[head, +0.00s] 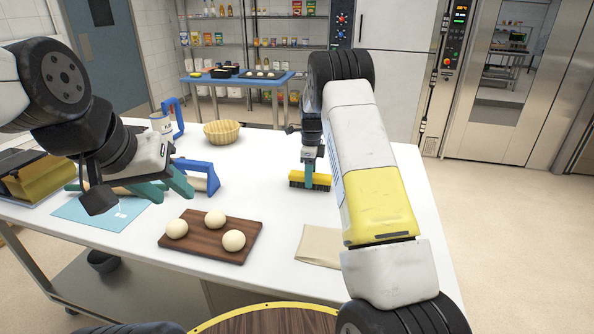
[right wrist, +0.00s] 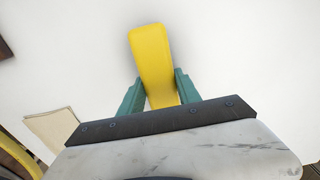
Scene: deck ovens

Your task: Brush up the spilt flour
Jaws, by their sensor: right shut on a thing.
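A yellow brush (head: 311,181) with dark bristles is at the white worktable's right half. My right gripper (head: 309,171) is shut on it from above, and the yellow body (right wrist: 154,65) sits between the teal fingers in the right wrist view. The bristles appear at or just above the tabletop; I cannot tell if they touch. My left gripper (head: 168,188) is open and apparently empty above the table's left part, its teal fingers apart. I cannot make out any spilt flour on the white table (head: 270,160). Small white marks show on a light blue sheet (head: 85,212).
A dark wooden board (head: 200,252) with three dough balls lies in front. A beige cloth (head: 318,245) lies to its right. A blue-handled tool (head: 205,172) is behind my left gripper. A wicker basket (head: 222,133) stands further back. A yellow and black container (head: 42,180) sits far left.

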